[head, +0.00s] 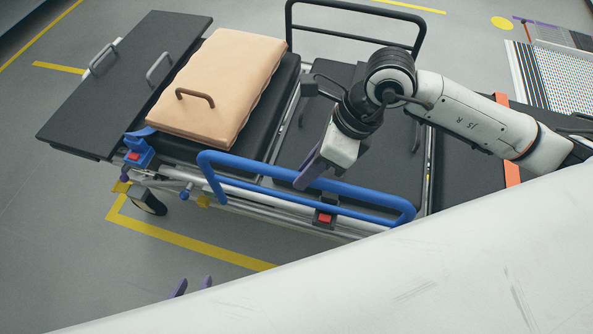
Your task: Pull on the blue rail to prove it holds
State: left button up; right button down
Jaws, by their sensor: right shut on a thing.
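The blue rail (360,193) is a raised, rounded bar along the near side of a stretcher (345,140). Its near lower corner bends down at the right. My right gripper (308,178), with purple fingers, reaches down from the right and is shut on the rail's upper bar near its middle. The far finger is mostly hidden. A red latch (324,217) in a dark housing sits below the rail. My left gripper (193,286) shows only two purple fingertips, apart and empty, low over the floor; the rest is hidden behind a large white surface.
A tan cushion (225,80) with a handle lies on the stretcher's head section. A dark board (75,115) with two handles extends left. A blue bracket (140,150) with a red button sits at the near left corner. A black rail (350,35) stands upright on the far side.

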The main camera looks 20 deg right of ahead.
jog(key=shift+s+a+f, duration=0.1)
jog(key=shift+s+a, duration=0.5)
jog(key=shift+s, duration=0.25)
jog(key=shift+w+d+b, duration=0.2)
jog(key=shift+w+b, duration=0.05)
jog(key=shift+b, duration=0.05)
jog(key=shift+w+d, duration=0.15)
jog(key=shift+w, duration=0.05)
dwell(0.3)
jog(key=c, duration=1)
grip_release()
jog(key=shift+w+d, duration=0.1)
jog(key=shift+w, duration=0.05)
